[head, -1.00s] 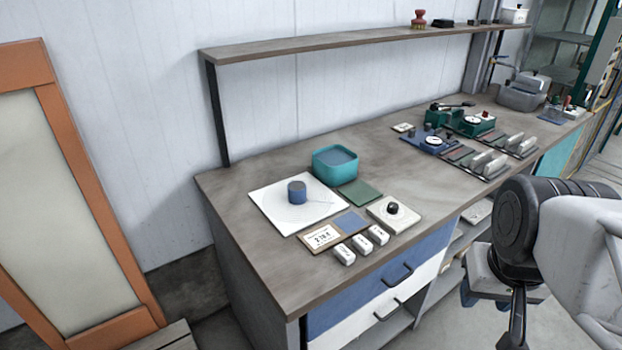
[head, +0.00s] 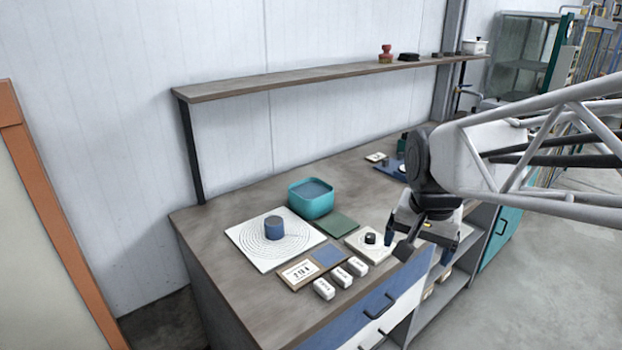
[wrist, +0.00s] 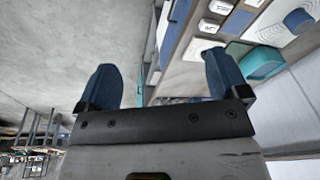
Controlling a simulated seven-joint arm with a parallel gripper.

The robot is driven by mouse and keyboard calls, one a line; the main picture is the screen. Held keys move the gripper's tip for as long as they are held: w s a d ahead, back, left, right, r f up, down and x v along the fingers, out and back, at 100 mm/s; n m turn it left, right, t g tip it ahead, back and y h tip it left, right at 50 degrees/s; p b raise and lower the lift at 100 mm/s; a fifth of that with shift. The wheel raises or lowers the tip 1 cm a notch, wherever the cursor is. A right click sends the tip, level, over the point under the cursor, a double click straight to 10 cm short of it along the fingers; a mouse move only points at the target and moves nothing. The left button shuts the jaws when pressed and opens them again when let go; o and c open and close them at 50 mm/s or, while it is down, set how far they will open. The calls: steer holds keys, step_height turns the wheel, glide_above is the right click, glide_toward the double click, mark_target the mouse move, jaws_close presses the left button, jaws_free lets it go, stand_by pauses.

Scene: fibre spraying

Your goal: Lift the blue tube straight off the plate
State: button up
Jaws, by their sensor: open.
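The blue tube (head: 274,227) stands upright on the white plate (head: 252,246), which is marked with rings, at the left of the bench. In the wrist view the tube (wrist: 298,20) shows at the top right on the plate (wrist: 270,32). My gripper (head: 412,244) is at the front edge of the bench, to the right of the tube and well apart from it. In the wrist view its two blue fingers (wrist: 163,82) are spread wide with nothing between them.
A teal bin (head: 311,203) stands just behind and right of the plate. A green mat (head: 336,226), a card (head: 299,273), several white blocks (head: 341,276) and a pale block with a black knob (head: 371,242) lie nearby. A shelf (head: 300,82) runs above the back edge.

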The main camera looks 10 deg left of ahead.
steer(key=w+a+f+m, duration=0.1)
steer(key=w+a+m, duration=0.1)
steer(key=w+a, duration=0.3)
steer(key=w+a+m, duration=0.1)
steer(key=w+a, duration=0.1)
steer(key=w, duration=0.5)
steer(key=m+g, duration=0.2)
steer(key=m, duration=0.7)
glide_above(273, 227)
steer(key=w, duration=0.3)
step_height(273, 227, down, 16)
steer(key=f, duration=0.1)
steer(key=shift+a+r, duration=0.3)
steer(key=shift+a, duration=0.1)
steer(key=shift+s+f, duration=0.1)
steer(key=shift+f, duration=3.8)
steer(key=c, duration=1.2)
